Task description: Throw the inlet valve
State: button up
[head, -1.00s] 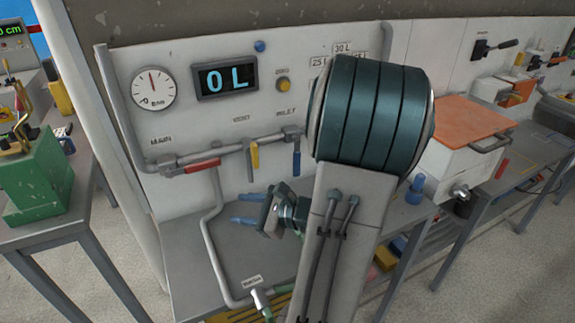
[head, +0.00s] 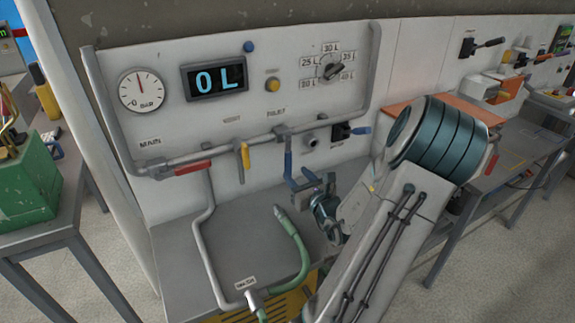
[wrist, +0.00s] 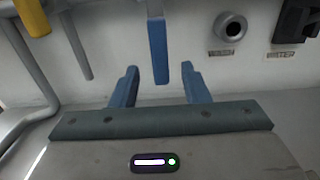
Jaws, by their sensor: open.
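The inlet valve's blue lever (head: 288,163) hangs straight down from the pipe under the right-hand label on the panel. It also hangs down at the top middle of the wrist view (wrist: 158,50). My gripper (head: 309,183) is open and empty just in front of the lever's lower end. In the wrist view my blue fingers (wrist: 161,87) stand either side of the lever's tip in the picture. I cannot tell whether the tip is in depth between them. No contact shows.
A yellow lever (head: 244,155) hangs left of the blue one, and a red lever (head: 193,168) lies along the pipe. A round port (head: 310,141) and a black switch (head: 341,132) sit to the right. A green hose (head: 295,245) rises from the bench. The display (head: 217,80) reads 0 L.

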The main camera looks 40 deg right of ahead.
aim_at(289, 167)
jog(key=x, duration=0.6)
jog(key=shift+w, duration=0.1)
jog(key=shift+a, duration=0.15)
grip_shut()
